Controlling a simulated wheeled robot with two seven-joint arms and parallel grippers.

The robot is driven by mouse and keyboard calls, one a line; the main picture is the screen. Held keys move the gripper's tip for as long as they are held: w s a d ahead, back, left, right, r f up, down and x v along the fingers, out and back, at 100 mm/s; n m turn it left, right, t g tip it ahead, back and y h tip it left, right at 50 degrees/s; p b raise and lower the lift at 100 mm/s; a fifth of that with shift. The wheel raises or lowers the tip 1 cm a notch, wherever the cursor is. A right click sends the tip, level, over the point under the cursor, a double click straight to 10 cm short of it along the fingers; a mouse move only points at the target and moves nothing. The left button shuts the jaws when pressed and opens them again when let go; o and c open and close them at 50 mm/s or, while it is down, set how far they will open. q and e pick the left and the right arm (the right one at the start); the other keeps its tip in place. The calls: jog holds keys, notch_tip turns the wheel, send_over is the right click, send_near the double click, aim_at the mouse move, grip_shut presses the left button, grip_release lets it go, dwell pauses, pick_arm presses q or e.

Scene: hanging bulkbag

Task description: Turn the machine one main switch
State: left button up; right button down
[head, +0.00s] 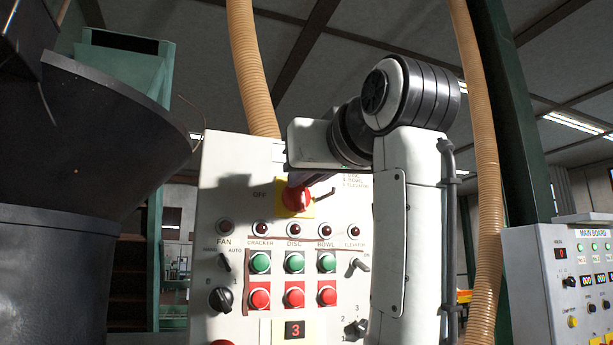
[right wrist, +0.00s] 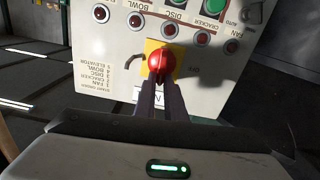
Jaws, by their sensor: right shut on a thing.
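The main switch is a red rotary knob (head: 296,197) on a yellow plate (head: 283,208), high on the white control panel (head: 225,175). The word OFF is printed to its left. The right gripper (head: 304,184) reaches it from above and is shut on the knob; my wrist hides part of the plate and lettering. In the right wrist view, both dark fingers (right wrist: 161,80) meet the red knob (right wrist: 161,60), and a label ending in N shows between and beside them. The left gripper is not in view.
Below the switch are indicator lamps (head: 294,229), green buttons (head: 294,263) and red buttons (head: 294,297). A dark hopper (head: 85,135) stands left; the main board cabinet (head: 575,270) stands right.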

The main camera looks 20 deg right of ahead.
jog(key=n, duration=0.3)
jog(key=a+n, duration=0.1)
jog(key=n, duration=0.3)
jog(key=f+n, duration=0.1)
jog(key=n, duration=0.3)
jog(key=shift+a, duration=0.35)
jog(key=n, duration=0.3)
jog(key=shift+a+f+n, duration=0.15)
jog(key=shift+f+n, duration=0.15)
jog(key=shift+f+n+p, duration=0.25)
jog(key=shift+n+p, duration=0.05)
jog(key=shift+n, duration=0.7)
jog(key=shift+a+f+n, duration=0.1)
jog(key=shift+n, duration=0.2)
jog(key=c, duration=1.8)
grip_release()
jog(key=shift+s, duration=0.1)
